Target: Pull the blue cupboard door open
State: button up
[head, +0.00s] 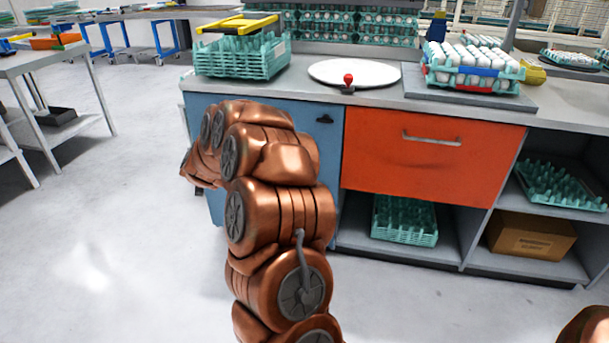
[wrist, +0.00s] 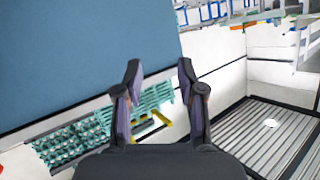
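The blue cupboard door (head: 328,150) is at the left end of the counter front in the head view, largely hidden behind my copper arm. It looks flush with the front. A small black handle (head: 324,119) shows near its upper right corner. In the wrist view a flat blue panel (wrist: 80,50), apparently this door, fills the upper left. My gripper (wrist: 159,72) is open there, its two dark fingers apart with nothing seen between them. The fingertips appear near the panel's edge; I cannot tell whether they touch it. The gripper is hidden in the head view.
An orange drawer (head: 425,155) is right of the door, above open shelves with a teal tray (head: 405,222) and a cardboard box (head: 530,237). Stacked teal trays (head: 240,58) and a white disc (head: 354,73) are on the counter (head: 375,97).

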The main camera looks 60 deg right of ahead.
jog(key=s+d+f+m+g+h+b, duration=0.2)
jog(key=s+d+f+g+h+b, duration=0.1)
jog(key=s+d+f, duration=0.4)
jog(key=s+d+f+m+g+h+b, duration=0.2)
jog(key=s+d+f+g+h, duration=0.15)
jog(key=d, duration=0.65)
jog(key=s+d+f+m+g+h+b, duration=0.2)
jog(key=s+d+f+h+b, duration=0.15)
jog(key=s+d, duration=0.35)
jog(key=shift+y, duration=0.3)
jog(key=shift+w+d+f+b, duration=0.1)
jog(key=shift+w+d+b, duration=0.2)
jog(key=shift+d, duration=1.15)
jog(key=shift+w+d+f+b, duration=0.1)
jog(key=shift+w+d+b, duration=0.2)
jog(key=shift+d, duration=1.1)
jog(key=shift+w+d+b, duration=0.2)
jog(key=shift+w+d, duration=0.2)
jog(key=shift+d, duration=1.05)
jog(key=shift+c, duration=0.3)
grip_shut()
